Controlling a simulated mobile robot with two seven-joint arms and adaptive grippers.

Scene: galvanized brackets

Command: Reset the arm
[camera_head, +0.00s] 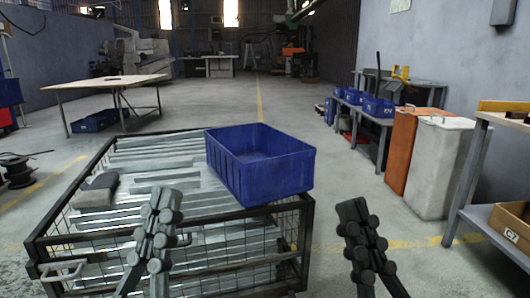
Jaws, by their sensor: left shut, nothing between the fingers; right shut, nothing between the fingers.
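My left gripper (166,203) is shut and empty. It points up in front of the wire-mesh crate, left of the picture's middle. My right gripper (350,208) is shut and empty to the right of the crate, over the floor. Both appear apart from the blue bin. The wire-mesh crate (306,225) has a dark metal frame and holds galvanized brackets (150,160) lying in rows. The blue bin (262,170) stands at the crate's right side, and its inside looks empty from here.
A grey-black object (96,190) lies on the brackets at the left. A white bin (440,165) and an orange bin (402,150) stand at the right, near a shelf table (495,118). A wooden-top table (105,81) stands back left. The middle floor is open.

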